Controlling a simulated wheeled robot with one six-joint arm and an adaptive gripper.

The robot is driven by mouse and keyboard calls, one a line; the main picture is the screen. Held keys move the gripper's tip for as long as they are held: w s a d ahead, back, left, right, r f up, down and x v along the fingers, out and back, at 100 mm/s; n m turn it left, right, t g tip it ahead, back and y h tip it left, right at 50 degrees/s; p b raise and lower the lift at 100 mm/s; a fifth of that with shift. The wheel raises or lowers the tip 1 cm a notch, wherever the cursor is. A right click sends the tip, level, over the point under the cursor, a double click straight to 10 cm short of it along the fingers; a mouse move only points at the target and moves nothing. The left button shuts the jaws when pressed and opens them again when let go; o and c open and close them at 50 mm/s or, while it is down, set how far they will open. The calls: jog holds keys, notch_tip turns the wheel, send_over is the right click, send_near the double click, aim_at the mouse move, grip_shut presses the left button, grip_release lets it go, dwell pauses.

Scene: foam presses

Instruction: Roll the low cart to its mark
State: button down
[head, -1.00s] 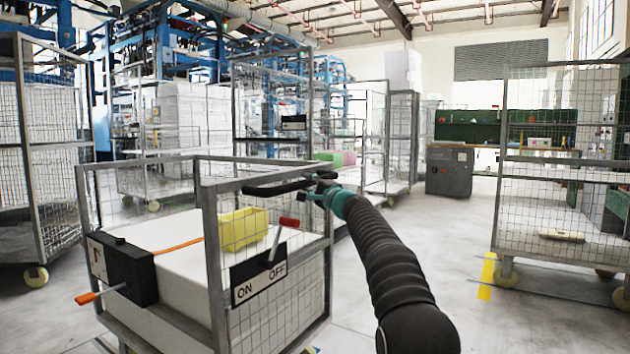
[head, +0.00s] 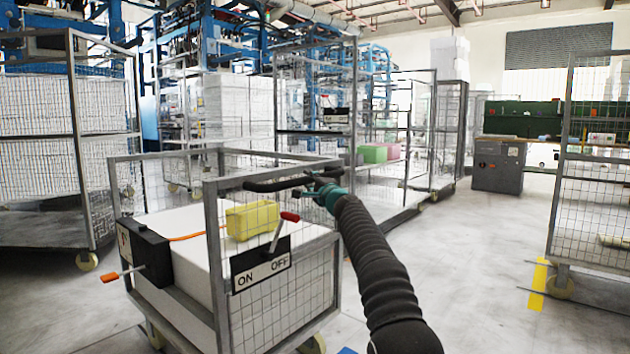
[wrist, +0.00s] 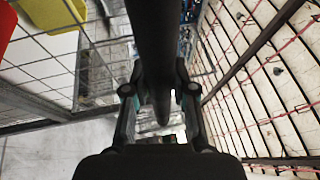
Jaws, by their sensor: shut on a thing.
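The low cart (head: 212,188) is a grey-framed mesh cage with a white block (head: 182,228) inside, in front of me in the head view. A black handle bar (head: 268,185) runs along its near top rail. My gripper (head: 322,187) is shut on this bar near its right end. In the wrist view the bar (wrist: 155,45) passes between the fingers of my gripper (wrist: 160,92). A small blue patch (head: 347,350) shows on the floor at the bottom edge, mostly cut off; I cannot tell whether it is the mark.
A lever (head: 283,230) with an ON/OFF plate and a yellow bin (head: 252,219) are on the cart. A tall mesh cart (head: 75,150) stands close at left, another (head: 600,200) at right beside a yellow floor stripe (head: 540,280). Clear floor (head: 460,260) lies between.

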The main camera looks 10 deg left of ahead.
jog(key=c, duration=0.9)
grip_release()
jog(key=shift+s, duration=0.1)
jog(key=shift+v, duration=5.95)
jog(key=shift+f, duration=0.1)
